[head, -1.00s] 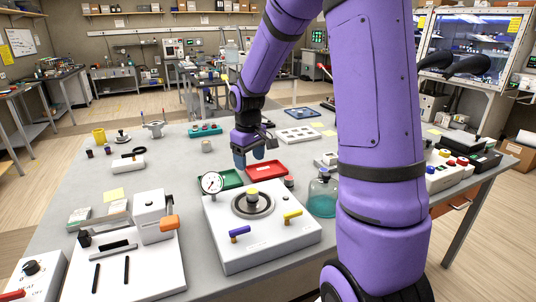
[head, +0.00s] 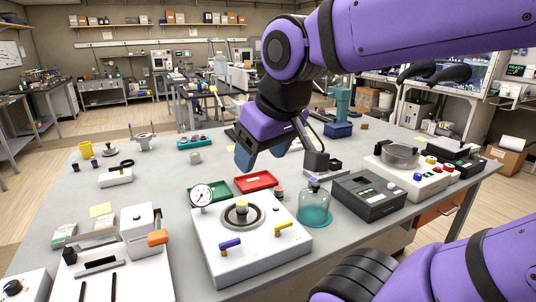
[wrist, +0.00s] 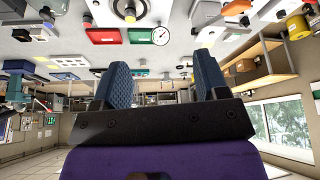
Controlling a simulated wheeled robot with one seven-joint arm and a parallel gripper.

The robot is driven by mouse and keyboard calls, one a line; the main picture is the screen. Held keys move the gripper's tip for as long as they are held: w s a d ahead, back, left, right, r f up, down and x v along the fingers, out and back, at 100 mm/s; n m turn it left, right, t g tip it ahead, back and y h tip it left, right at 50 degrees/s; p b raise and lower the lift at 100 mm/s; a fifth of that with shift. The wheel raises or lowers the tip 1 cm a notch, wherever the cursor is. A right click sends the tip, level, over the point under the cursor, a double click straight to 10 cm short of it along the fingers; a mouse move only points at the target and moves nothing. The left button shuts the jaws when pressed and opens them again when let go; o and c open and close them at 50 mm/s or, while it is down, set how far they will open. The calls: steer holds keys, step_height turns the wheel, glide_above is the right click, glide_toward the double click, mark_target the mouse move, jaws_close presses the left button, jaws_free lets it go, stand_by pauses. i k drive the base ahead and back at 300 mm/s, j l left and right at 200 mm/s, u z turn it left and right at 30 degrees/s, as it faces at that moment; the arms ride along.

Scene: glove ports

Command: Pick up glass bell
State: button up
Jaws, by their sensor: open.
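The glass bell (head: 315,208) is a teal, see-through vessel with a small knob on top. It stands upright on the grey table, right of the white plate unit, in the head view. My gripper (head: 262,155) is open and empty. It hangs in the air up and to the left of the bell in the picture, apart from it, with its blue finger pads pointing down-left. In the wrist view, which is upside down, both pads of my gripper (wrist: 163,85) stand wide apart with nothing between them.
The white plate unit (head: 285,249) with a gauge (head: 201,195) stands left of the bell. A dark box device (head: 368,197) stands close on its right. A red tray (head: 256,181) and green tray (head: 219,188) lie behind.

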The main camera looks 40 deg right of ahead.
mark_target(314, 200)
steer(key=i+z, duration=0.2)
steer(key=z, duration=1.1)
